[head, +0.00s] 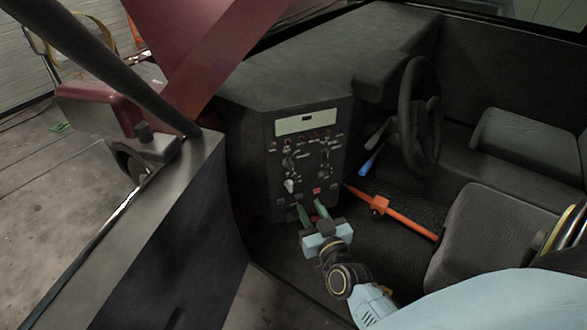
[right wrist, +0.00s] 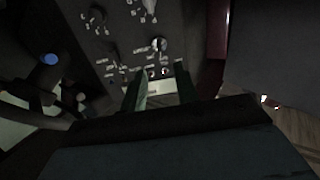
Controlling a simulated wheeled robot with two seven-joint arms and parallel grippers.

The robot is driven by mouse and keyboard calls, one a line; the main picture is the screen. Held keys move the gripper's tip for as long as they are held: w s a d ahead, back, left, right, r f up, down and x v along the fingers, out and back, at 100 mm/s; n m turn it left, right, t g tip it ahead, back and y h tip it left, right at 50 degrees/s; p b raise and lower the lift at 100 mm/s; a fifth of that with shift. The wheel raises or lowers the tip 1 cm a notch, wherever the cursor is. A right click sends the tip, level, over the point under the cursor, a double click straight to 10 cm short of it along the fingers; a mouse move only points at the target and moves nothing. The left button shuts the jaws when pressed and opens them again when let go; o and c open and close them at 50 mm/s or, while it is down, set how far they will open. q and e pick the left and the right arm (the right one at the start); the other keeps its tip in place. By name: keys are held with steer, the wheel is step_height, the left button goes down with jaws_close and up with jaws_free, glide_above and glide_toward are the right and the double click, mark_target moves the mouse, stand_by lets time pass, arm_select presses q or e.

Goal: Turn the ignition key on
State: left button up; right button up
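The black dashboard panel (head: 268,165) faces me with rows of knobs, switches and a pale display strip at its top. A silver knob (head: 289,185) sits low on its left side; I cannot tell if it is the ignition key. My right gripper (head: 313,211) has green fingers spread apart near the panel's lower edge. In the right wrist view the gripper (right wrist: 161,88) shows a gap with nothing held. My left gripper is not in view.
A steering wheel (head: 418,110) stands right of the panel, with a blue-tipped lever (head: 367,167) beside it. An orange-red lever (head: 405,218) lies right of my right gripper. Seats (head: 485,240) fill the right side. A dark sill (head: 165,235) bounds the left.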

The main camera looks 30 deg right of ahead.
mark_target(293, 171)
steer(key=x, duration=0.4)
steer(key=r+b+x, duration=0.1)
steer(key=x, duration=0.4)
steer(key=b+x, duration=0.1)
steer(key=x, duration=0.3)
steer(key=shift+w+d+r, duration=0.15)
steer(key=shift+w+d, duration=0.05)
steer(key=shift+w, duration=0.05)
jaws_close()
